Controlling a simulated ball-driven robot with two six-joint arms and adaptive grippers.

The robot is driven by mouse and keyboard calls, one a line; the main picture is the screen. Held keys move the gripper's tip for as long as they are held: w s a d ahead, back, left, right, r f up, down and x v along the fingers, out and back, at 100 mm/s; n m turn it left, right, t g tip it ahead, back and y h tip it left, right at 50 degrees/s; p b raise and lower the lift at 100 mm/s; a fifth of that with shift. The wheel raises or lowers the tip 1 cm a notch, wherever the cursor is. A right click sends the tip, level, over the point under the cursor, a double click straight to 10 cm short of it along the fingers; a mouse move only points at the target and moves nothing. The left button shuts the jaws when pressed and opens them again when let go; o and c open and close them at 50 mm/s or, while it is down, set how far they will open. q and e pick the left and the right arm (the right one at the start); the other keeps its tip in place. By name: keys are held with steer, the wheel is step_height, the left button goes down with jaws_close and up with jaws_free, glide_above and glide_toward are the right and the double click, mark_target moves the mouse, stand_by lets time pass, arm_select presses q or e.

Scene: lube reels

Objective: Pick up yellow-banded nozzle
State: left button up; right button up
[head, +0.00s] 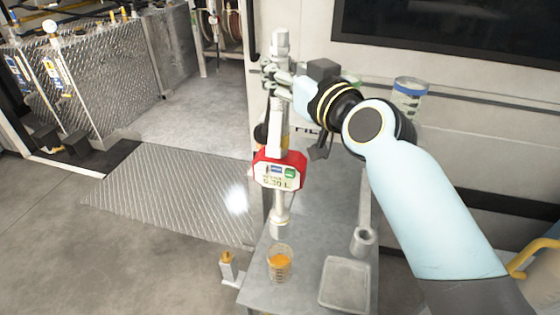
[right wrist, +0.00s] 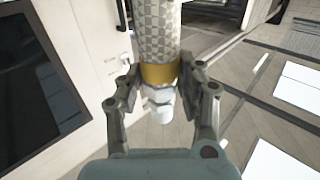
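The yellow-banded nozzle (head: 280,138) stands nearly upright in the head view, with a red meter (head: 278,170) showing a small display on its lower part. Its narrow tip (head: 279,225) points down above a clear cup. My right gripper (head: 277,75) is around the upper part of the nozzle. In the right wrist view, the patterned grip and yellow band (right wrist: 159,73) lie between the two fingers of the right gripper (right wrist: 158,92), which press close on both sides. My left gripper is not in view.
The clear cup with orange liquid (head: 280,264) stands on a grey metal table (head: 315,240). A square tray (head: 344,284) and a metal pipe piece (head: 363,240) are to its right. A blue-rimmed clear container (head: 409,88) is behind my right arm. Open floor (head: 120,240) lies left.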

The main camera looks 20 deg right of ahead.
mark_target(284, 32)
jaws_close()
steer(key=shift+r, duration=0.15)
step_height(284, 32, up, 10)
steer(key=shift+p, duration=0.35)
stand_by(0.4)
